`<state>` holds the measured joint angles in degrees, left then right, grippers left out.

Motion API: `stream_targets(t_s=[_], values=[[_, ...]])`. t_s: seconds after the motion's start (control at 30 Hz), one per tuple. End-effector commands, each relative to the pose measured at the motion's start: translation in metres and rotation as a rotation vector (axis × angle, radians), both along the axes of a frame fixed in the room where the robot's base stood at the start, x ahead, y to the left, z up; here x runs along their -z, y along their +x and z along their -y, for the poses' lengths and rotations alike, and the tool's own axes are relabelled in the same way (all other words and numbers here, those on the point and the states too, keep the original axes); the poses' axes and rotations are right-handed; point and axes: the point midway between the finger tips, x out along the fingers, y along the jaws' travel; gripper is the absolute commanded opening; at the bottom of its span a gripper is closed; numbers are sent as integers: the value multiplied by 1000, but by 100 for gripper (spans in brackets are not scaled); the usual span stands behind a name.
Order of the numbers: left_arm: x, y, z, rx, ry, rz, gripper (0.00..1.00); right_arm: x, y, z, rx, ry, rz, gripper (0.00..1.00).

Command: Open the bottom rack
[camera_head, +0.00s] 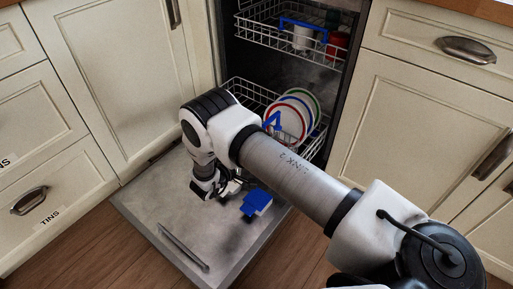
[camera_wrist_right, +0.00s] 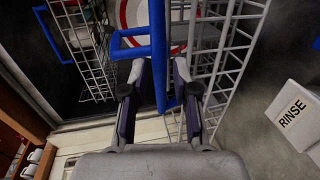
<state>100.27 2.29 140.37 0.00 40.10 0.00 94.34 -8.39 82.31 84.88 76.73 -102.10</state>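The bottom rack (camera_head: 240,90) is a white wire basket inside the open dishwasher, holding several rimmed plates (camera_head: 292,118). Its blue handle (camera_head: 271,121) is partly covered by my right arm in the head view. In the right wrist view, the blue handle (camera_wrist_right: 158,45) has an upright bar between the two fingers of my right gripper (camera_wrist_right: 159,76). The fingers stand apart on either side of the bar, with gaps visible. Plates show behind it. In the head view, the right gripper is largely hidden behind my arm. My left gripper is not in view.
The dishwasher door (camera_head: 165,218) lies folded down. A blue-topped item (camera_head: 257,202) lies on it; a white box labelled RINSE (camera_wrist_right: 297,112) shows in the wrist view. The upper rack (camera_head: 268,28) has its own blue handle (camera_head: 303,23). Cabinets flank both sides.

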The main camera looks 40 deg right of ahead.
Motion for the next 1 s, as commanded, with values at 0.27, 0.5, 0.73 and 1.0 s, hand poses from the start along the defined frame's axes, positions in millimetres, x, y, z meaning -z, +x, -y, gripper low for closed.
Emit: stream_targets(t_s=[0.27,0.5,0.73,1.0], values=[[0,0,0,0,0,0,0,-13,-18,-65,-4,-1,-1,29],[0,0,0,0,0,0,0,-16,-23,-79,1,0,-1,29],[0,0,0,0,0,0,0,-16,-23,-78,1,0,-1,29],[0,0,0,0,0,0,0,-11,-24,-70,-38,22,23,29]])
